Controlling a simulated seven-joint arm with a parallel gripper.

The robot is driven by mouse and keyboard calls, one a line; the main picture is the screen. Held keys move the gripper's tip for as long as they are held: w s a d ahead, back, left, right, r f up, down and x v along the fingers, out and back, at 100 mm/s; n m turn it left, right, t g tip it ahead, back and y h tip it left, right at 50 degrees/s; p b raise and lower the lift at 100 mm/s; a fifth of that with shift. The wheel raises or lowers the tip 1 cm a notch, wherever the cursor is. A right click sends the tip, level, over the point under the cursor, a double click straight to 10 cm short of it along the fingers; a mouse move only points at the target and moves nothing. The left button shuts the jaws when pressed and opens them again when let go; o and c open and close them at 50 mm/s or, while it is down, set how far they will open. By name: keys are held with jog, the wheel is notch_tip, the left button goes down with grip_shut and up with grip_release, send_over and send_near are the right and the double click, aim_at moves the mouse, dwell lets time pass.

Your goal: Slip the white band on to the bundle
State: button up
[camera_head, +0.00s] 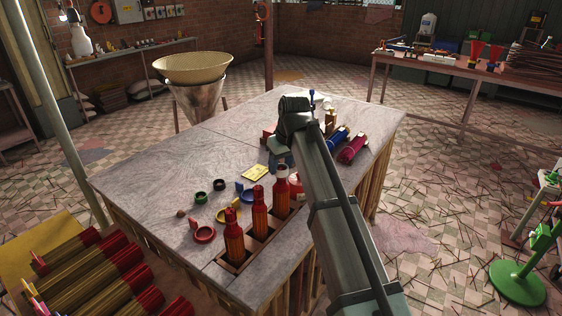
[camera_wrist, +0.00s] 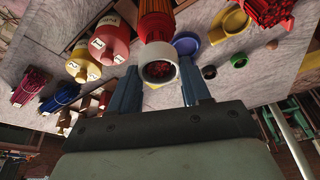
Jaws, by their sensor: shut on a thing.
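The white band (camera_wrist: 147,72) is between my gripper's two fingers (camera_wrist: 160,88) in the wrist view, held by them. Red stick tips (camera_wrist: 161,70) show inside the band's opening, so it appears to be around the top end of a bundle (camera_wrist: 154,22). In the head view, this bundle (camera_head: 281,188) stands upright in the rearmost socket of the rack, and the pale band (camera_head: 280,171) shows near its top, below my gripper (camera_head: 284,162). How far down the band sits is hard to tell. Two other red-topped bundles (camera_head: 260,211) (camera_head: 234,238) stand in front of it.
Loose bands lie left of the rack: red (camera_head: 205,235), blue (camera_head: 246,195), green (camera_head: 219,184) and yellow. Blue (camera_head: 337,138) and red (camera_head: 352,149) tied bundles lie to the right of my arm. The table's left part is clear.

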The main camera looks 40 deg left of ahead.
aim_at(281, 168)
jog(key=shift+f, duration=0.1)
dwell(0.3)
jog(key=o, duration=0.9)
jog(key=shift+r, duration=0.2)
jog(key=shift+r, duration=3.3)
